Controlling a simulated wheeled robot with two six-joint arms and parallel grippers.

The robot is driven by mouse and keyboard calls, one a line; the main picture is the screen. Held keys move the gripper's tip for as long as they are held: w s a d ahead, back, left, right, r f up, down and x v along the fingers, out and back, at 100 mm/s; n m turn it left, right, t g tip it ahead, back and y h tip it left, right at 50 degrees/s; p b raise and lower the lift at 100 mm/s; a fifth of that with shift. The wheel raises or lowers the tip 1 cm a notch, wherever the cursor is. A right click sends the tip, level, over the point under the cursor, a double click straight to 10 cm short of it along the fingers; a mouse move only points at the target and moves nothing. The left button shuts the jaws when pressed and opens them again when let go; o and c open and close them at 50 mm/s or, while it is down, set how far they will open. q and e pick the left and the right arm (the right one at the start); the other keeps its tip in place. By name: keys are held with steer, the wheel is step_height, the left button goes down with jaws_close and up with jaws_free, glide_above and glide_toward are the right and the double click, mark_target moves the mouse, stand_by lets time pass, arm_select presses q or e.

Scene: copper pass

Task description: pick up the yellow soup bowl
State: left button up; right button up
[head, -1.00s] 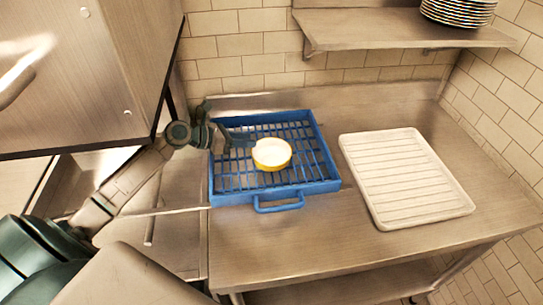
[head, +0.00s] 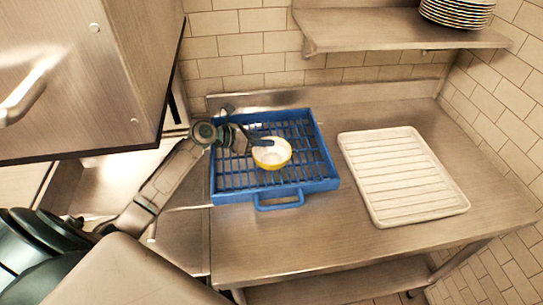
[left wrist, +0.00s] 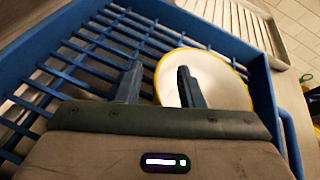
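The yellow soup bowl (head: 272,156), white inside, sits in the blue rack (head: 325,183) on the counter. My left gripper (head: 262,144) is at the bowl's left and back rim. In the left wrist view the gripper (left wrist: 158,72) has its two fingers apart. One finger is over the white inside of the bowl (left wrist: 222,85) and the other is outside it, with the rim between them. A gap shows between the fingers, and I see no firm hold on the rim. My right gripper is not in view.
A white ribbed drainboard (head: 405,175) lies to the right of the rack. A shelf (head: 390,36) with a stack of plates (head: 457,12) is on the wall above. A steel cabinet-like unit (head: 75,75) hangs at the upper left, near my left arm. The counter front is clear.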

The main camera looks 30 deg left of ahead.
arm_select(q)
jaws_close()
